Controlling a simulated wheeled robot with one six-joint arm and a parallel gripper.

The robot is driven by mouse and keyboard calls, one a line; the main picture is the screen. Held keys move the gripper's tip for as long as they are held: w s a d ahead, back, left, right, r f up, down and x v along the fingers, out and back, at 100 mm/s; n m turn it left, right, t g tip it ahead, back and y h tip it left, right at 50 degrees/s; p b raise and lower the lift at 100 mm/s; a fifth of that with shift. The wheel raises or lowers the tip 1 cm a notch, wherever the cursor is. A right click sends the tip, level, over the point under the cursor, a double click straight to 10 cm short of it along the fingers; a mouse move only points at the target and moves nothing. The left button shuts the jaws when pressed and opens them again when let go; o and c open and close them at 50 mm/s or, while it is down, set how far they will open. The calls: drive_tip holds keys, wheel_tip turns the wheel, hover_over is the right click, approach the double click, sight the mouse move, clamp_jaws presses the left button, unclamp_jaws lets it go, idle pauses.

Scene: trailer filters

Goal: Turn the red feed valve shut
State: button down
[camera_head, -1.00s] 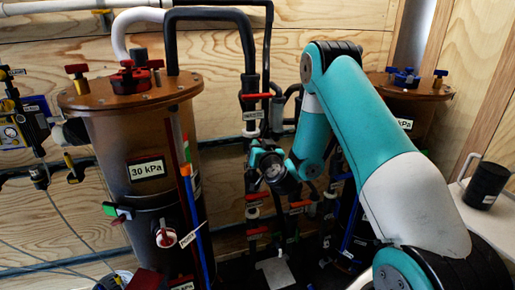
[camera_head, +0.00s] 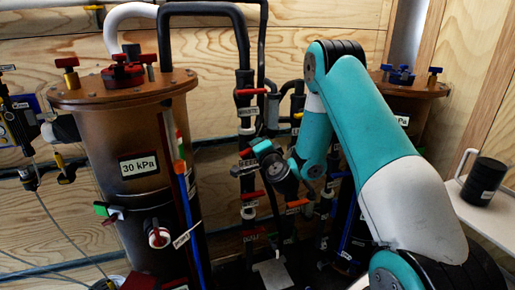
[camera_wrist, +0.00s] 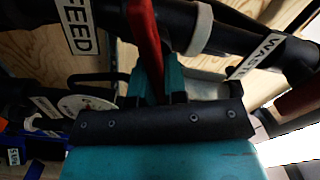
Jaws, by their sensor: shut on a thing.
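A red valve handle (camera_wrist: 148,40) stands upright in the wrist view, beside a white FEED label (camera_wrist: 78,25) on a black pipe. My gripper (camera_wrist: 152,88) is shut on this red handle, whose lower end disappears between the teal fingers. In the head view my gripper (camera_head: 262,148) is at the black pipework between the two tanks. There the held handle is mostly hidden by the wrist, so I cannot tell its exact angle to the pipe.
Other red handles (camera_head: 258,92) sit above and below on the same pipework. A brown tank (camera_head: 118,190) marked 30 kPa stands at left, and another tank (camera_head: 415,125) stands behind my arm. A WASTE label (camera_wrist: 255,55) is at right in the wrist view. A black canister (camera_head: 484,180) stands on the right shelf.

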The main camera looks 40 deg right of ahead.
drive_tip(key=shift+s+d+f+m+b, duration=0.1)
drive_tip(key=shift+f+m+b, duration=0.15)
drive_tip(key=shift+m, duration=0.9)
drive_tip(key=shift+f+m+b, duration=0.15)
drive_tip(key=shift+f+m, duration=0.1)
drive_tip(key=shift+m, duration=0.9)
drive_tip(key=c, duration=1.2)
unclamp_jaws()
drive_tip(key=shift+o, duration=0.2)
